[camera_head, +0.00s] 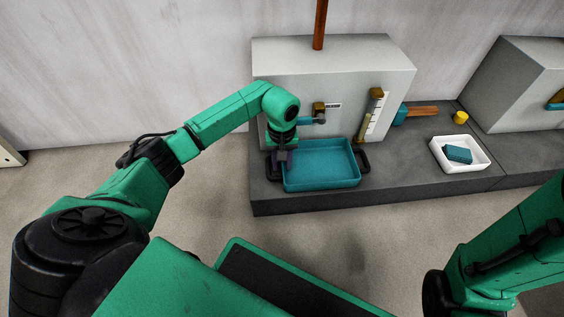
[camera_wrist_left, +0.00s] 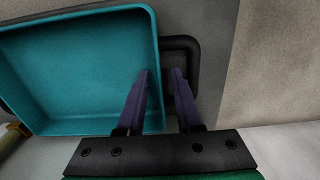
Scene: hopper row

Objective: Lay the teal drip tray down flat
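The teal drip tray (camera_head: 322,168) is a shallow rectangular pan with a black handle at each short end. It appears to lie flat, open side up, on the dark grey plinth (camera_head: 405,183) in front of a pale hopper housing. My left gripper (camera_head: 283,158) is at the tray's left end. In the left wrist view, the tray (camera_wrist_left: 75,70) fills the left side. The gripper's purple fingers (camera_wrist_left: 162,75) are apart, one over the tray's inside and the other over the handle loop (camera_wrist_left: 193,60), with the tray's end wall between them. Contact is unclear. My right gripper is out of view.
Behind the tray stand the pale hopper housing (camera_head: 340,72), a small tap (camera_head: 318,116) and a white gauge (camera_head: 373,116). To the right are a white dish (camera_head: 440,155) holding a teal block (camera_head: 458,154), a wooden-handled tool (camera_head: 420,110) and a yellow cup (camera_head: 460,117).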

